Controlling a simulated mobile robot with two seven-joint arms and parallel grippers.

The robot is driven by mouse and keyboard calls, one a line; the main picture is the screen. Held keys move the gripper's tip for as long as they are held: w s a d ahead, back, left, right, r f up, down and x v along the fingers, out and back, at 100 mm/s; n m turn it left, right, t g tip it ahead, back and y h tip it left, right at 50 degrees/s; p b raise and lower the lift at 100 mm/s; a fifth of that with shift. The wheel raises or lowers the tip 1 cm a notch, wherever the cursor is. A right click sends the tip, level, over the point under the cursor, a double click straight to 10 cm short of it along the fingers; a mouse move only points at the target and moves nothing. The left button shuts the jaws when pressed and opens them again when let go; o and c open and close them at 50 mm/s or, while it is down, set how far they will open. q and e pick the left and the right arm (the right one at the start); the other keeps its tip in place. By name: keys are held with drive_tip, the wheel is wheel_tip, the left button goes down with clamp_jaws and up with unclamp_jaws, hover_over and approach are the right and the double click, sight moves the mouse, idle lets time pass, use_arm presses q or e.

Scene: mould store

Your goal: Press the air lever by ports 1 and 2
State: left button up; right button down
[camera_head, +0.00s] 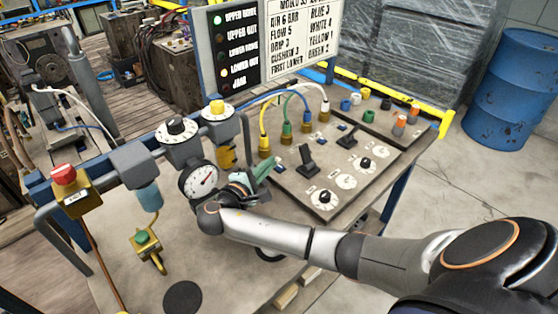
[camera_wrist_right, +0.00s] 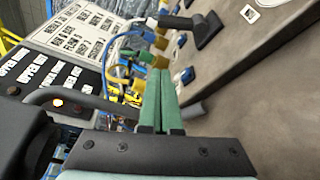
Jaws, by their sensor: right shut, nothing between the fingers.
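Two black levers stand on the grey sloped panel (camera_head: 285,187). The nearer lever (camera_head: 307,160) is beside the brass ports with the yellow hose (camera_head: 263,125) and green hose (camera_head: 287,110); the farther lever (camera_head: 347,136) is up and right. Port numbers are too small to read. My right gripper (camera_head: 268,164), with green fingers, is shut and empty at the panel's left edge, left of the nearer lever and apart from it. In the right wrist view the shut fingers (camera_wrist_right: 160,75) are below a black lever (camera_wrist_right: 207,30). My left gripper is out of view.
The status board (camera_head: 232,50) lights UPPER HOME green and LOWER OUT yellow. A red button (camera_head: 64,174) is at left. Dials (camera_head: 324,198) lie right of the nearer lever.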

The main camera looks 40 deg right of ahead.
sight(306, 157)
drive_tip(key=b+x, duration=0.2)
drive_tip(key=x, duration=0.2)
drive_tip(key=b+x, duration=0.3)
drive_tip(key=x, duration=0.2)
drive_tip(key=shift+s+f, duration=0.1)
drive_tip(key=shift+f, duration=0.15)
drive_tip(key=s+r+p, duration=0.2)
drive_tip(key=p, duration=0.1)
drive_tip(key=shift+s+d+r, duration=0.1)
drive_tip(key=shift+s+r, duration=0.05)
drive_tip(key=shift+s, duration=0.6)
drive_tip(key=shift+d, duration=0.1)
